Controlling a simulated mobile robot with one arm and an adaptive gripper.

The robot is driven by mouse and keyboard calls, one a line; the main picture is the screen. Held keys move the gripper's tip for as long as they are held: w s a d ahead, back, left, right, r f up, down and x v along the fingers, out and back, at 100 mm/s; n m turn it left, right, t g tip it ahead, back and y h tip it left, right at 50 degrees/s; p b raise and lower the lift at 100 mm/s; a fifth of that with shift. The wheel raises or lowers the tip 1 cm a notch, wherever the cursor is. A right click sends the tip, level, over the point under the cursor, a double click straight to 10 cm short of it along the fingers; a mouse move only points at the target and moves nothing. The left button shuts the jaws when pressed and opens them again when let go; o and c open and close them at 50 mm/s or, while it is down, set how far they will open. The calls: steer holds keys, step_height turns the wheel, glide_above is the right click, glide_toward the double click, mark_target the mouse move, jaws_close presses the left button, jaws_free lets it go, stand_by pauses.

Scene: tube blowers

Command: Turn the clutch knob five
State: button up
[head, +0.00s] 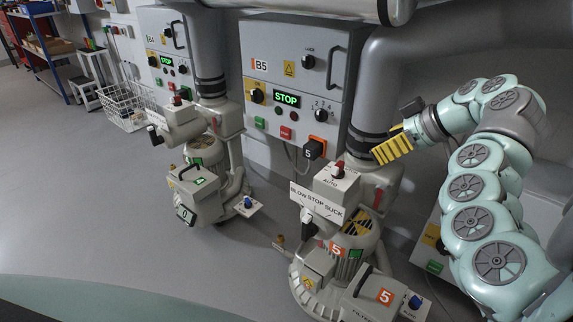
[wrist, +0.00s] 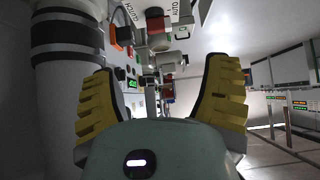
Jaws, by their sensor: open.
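On machine five, a grey box (head: 334,187) carries a red-topped knob (head: 338,168) with the word AUTO beside it. In the wrist view this knob (wrist: 157,21) shows at the top, between CLUTCH and AUTO lettering, so I take it as clutch knob five. My gripper (head: 392,149) is to the right of the knob and a little higher in the head view, apart from it. In the wrist view my gripper (wrist: 164,70) has its two yellow ribbed fingers wide apart, with nothing held between them.
The B5 cabinet (head: 271,76) stands behind, its display reading STOP. A thick grey pipe (head: 374,90) rises close to my gripper. A lever with a BLOW STOP SUCK plate (head: 317,203) is below the knob. Machine four (head: 186,120) stands left; open floor (head: 90,205) lies beyond.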

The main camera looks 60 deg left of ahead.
mark_target(339, 165)
steer(key=b+x, duration=0.7)
steer(key=x, duration=0.7)
steer(key=shift+a+f, duration=0.1)
steer(key=shift+a, duration=0.2)
steer(key=shift+c, duration=0.2)
steer(key=c, duration=1.1)
steer(key=shift+c, duration=0.2)
